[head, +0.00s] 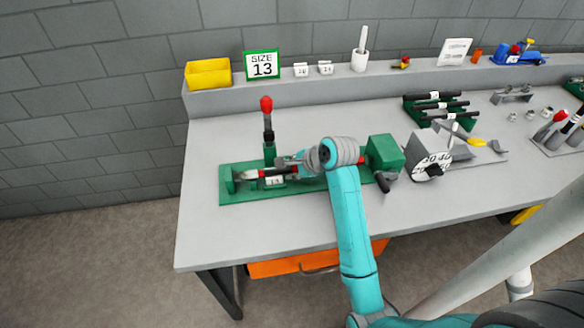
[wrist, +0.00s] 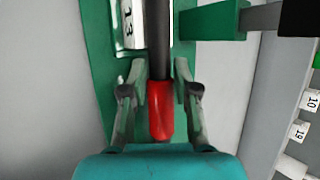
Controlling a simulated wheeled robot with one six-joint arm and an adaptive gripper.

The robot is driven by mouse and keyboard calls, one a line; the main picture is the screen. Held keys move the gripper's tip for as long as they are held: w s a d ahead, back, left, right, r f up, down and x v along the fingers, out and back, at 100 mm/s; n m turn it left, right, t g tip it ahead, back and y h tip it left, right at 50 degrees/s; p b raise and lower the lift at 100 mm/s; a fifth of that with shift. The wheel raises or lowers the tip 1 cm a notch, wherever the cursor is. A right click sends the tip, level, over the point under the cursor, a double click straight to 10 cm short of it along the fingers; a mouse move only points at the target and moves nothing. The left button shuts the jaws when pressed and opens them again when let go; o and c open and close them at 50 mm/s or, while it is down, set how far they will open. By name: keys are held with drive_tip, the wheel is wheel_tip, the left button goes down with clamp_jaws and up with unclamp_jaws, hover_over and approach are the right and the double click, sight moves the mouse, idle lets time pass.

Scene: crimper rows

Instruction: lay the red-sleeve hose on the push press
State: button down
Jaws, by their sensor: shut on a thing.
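The push press (head: 225,187) is a long green base on the bench's left part, with a red-knobbed lever (head: 266,106) standing up at its back and a green block (head: 383,151) at its right end. My gripper (head: 284,162) is low over the press. In the wrist view my gripper (wrist: 160,95) is shut on the hose's red sleeve (wrist: 160,112), a finger on each side. The black hose (wrist: 158,35) runs away from it along the press, beside a white 13 label (wrist: 128,25). Whether the hose touches the press bed cannot be told.
A grey dial block (head: 432,160) stands right of the press. A green rack of black hoses (head: 437,106) is behind it. The back shelf holds a yellow bin (head: 208,74) and a SIZE 13 sign (head: 262,65). The bench front left is clear.

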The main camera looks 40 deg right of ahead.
drive_tip(key=shift+f, duration=0.35)
idle(0.9)
drive_tip(key=c, duration=0.8)
unclamp_jaws()
drive_tip(key=v, duration=1.2)
drive_tip(key=shift+s, duration=0.15)
